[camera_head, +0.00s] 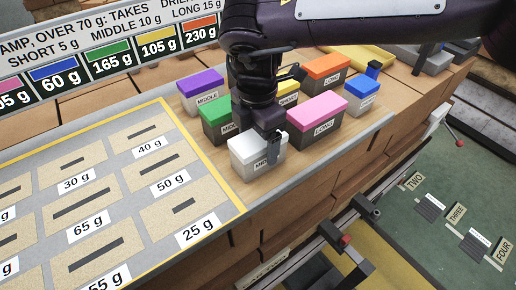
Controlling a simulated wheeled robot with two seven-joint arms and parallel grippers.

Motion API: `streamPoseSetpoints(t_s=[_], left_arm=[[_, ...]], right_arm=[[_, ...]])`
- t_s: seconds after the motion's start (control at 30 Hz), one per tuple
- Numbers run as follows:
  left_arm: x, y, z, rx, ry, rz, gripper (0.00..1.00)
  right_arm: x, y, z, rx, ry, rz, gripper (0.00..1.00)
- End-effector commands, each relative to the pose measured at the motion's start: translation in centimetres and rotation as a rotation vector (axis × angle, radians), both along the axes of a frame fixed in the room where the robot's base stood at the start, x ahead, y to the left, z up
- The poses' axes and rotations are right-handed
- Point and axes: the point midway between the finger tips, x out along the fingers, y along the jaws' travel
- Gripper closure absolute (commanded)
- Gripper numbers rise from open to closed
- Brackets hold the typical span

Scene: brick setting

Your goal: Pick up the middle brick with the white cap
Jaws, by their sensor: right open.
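The brick with the white cap (244,149) stands at the near end of a group of capped bricks on the wooden surface. The other finger is hidden. My left gripper is not in view.
Close by stand a green-capped brick (215,112), a pink-capped long brick (318,107), a purple-capped middle brick (200,82), an orange-capped long brick (326,67) and a blue-capped brick (362,88). Left lies a board of weight-labelled slots (110,145).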

Motion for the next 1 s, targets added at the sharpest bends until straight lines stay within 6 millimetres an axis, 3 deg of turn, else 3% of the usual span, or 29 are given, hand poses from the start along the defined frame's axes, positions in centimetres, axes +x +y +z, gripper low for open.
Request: streamPoseSetpoints(t_s=[0.17,0.3,0.6,1.0], left_arm=[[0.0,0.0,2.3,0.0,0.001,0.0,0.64],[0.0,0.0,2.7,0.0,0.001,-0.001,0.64],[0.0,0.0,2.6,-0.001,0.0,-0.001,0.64],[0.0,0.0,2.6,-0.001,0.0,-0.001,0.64]], right_arm=[[-0.1,-0.3,-2.1,-0.002,0.005,0.002,0.2],[-0.1,-0.2,-4.2,-0.002,0.002,0.002,0.2],[0.0,-0.2,-4.8,0.001,0.001,0.002,0.2],[0.0,-0.2,-4.8,0.001,0.0,0.002,0.72]])
